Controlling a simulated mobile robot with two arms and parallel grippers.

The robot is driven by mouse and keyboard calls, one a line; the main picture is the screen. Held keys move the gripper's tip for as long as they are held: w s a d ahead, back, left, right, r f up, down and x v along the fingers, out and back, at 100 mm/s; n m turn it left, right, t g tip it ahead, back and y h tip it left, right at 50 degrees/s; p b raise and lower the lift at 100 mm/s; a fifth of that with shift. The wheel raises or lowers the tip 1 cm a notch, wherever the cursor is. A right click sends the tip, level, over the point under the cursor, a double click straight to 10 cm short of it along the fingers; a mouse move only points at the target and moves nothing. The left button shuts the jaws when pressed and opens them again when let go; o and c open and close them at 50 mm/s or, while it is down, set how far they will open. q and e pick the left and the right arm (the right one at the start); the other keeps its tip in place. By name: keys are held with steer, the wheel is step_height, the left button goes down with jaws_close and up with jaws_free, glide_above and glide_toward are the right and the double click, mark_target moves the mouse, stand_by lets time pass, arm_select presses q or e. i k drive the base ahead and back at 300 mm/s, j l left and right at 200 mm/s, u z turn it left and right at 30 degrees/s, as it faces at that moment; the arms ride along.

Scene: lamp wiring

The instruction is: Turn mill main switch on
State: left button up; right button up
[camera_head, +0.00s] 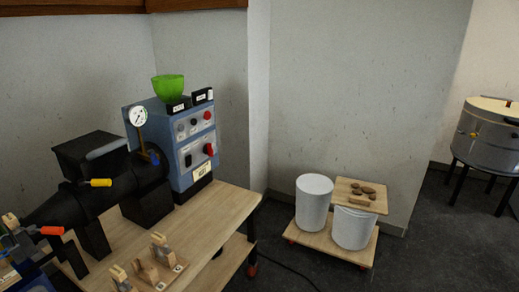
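The mill's blue control cabinet (182,140) stands on the wooden bench at left, with a green bowl (168,88) on top. Its front panel has several small knobs and buttons on the upper part, including a red one (207,115). A larger red switch (209,149) sits on the lower part. The labels are too small to read, so I cannot tell which is the main switch or its setting. Neither of my grippers shows in the head view.
A round gauge (138,117) and black machine parts with a yellow handle (100,182) stand left of the cabinet. Wooden holders (162,249) sit on the bench (215,222). White buckets (314,203) stand on a low wheeled platform. A dark cable lies on the floor.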

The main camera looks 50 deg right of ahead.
mark_target(208, 148)
steer(key=z, duration=1.1)
steer(key=i+l, duration=0.4)
